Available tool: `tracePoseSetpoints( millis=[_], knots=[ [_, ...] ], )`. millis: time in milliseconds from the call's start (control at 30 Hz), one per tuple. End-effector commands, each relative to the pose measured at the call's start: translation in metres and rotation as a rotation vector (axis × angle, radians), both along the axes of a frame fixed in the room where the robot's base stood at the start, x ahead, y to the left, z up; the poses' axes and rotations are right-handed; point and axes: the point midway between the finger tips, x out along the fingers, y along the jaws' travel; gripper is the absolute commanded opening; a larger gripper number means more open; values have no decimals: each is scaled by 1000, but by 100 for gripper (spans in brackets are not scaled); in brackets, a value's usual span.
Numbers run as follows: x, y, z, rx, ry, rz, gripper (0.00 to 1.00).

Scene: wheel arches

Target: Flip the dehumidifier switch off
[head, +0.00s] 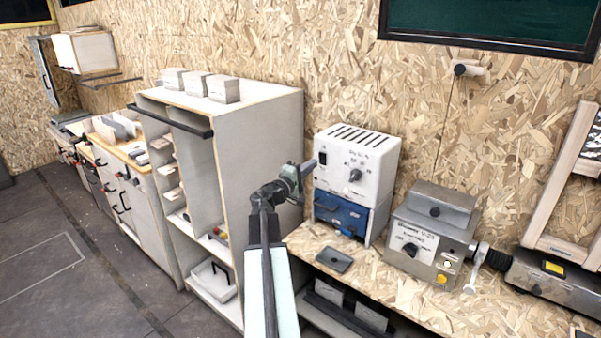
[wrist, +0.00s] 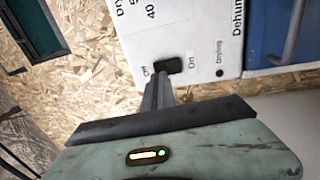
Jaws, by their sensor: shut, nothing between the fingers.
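The dehumidifier (head: 372,172) is a white box with top vents and a round dial, standing on a blue-fronted unit. Its black switch (head: 322,158) is at the left of the front face. In the wrist view the panel appears turned sideways, and the switch (wrist: 168,65) lies between the printed "Off" on the left and "On" on the right. My gripper (head: 312,165) is shut and empty. In the wrist view my gripper's fingertips (wrist: 158,80) are right by the switch's lower left edge, near the "Off" end. I cannot tell whether they touch it or which way it is set.
The blue-fronted unit (head: 340,212) sits under the dehumidifier. A grey control box (head: 432,232) with a dial stands to the right on the chipboard bench. A small dark tray (head: 334,260) lies in front. A tall white shelf unit (head: 262,150) stands close on the left.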

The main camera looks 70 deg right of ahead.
Motion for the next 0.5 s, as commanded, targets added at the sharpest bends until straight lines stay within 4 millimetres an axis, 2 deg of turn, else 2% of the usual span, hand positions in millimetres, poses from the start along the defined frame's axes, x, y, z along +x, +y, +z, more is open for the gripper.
tracePoseSetpoints(
  millis=[33, 200, 500],
  knots=[
    [-1, -11, 2, 0, 0, -1, 0],
    [-7, -32, 5, 0, 0, 0, 0],
    [-9, -38, 5, 0, -1, 2, 0]
  ],
)
